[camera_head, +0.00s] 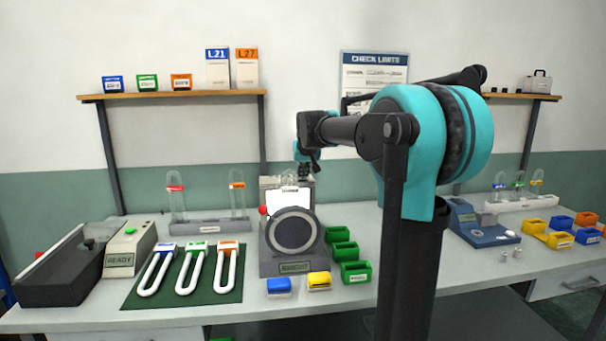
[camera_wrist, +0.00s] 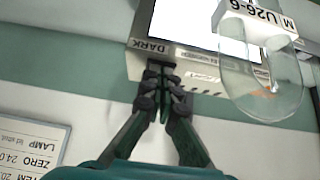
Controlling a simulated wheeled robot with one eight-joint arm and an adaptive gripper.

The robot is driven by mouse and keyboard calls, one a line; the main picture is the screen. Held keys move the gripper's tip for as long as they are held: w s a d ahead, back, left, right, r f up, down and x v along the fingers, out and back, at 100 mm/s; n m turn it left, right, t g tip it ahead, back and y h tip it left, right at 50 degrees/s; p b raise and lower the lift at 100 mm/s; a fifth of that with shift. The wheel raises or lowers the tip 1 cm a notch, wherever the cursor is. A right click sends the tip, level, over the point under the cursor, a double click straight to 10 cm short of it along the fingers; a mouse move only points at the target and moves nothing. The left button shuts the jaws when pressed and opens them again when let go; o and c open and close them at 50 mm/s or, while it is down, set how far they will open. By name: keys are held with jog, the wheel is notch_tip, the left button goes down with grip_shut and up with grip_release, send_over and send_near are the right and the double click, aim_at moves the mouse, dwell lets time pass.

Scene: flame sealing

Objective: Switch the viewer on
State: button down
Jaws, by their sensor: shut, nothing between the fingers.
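The viewer (camera_head: 268,242) stands mid-bench, a grey unit with a round dark-rimmed disc in front, a white panel behind it and a red knob (camera_head: 263,210) at its left. In the wrist view the viewer's housing (camera_wrist: 205,72) shows a DARK label and a bright white screen (camera_wrist: 190,22). My gripper (camera_head: 303,172) is above the viewer's back. In the wrist view my gripper (camera_wrist: 164,76) is shut and empty, its tips at a small dark part by the DARK label. I cannot tell whether they touch it. A clear glass piece (camera_wrist: 262,85) marked U26-6 overlaps the screen.
Three U-shaped tubes (camera_head: 193,268) lie on a green mat left of the viewer. A tube rack (camera_head: 210,228) stands behind left. A shelf (camera_head: 180,95) is above.

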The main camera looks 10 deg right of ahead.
jog(key=shift+r, duration=0.1)
jog(key=shift+r, duration=0.65)
jog(key=shift+r, duration=0.2)
jog(key=v, duration=1.2)
jog(key=shift+s+r, duration=0.15)
jog(key=shift+s, duration=0.3)
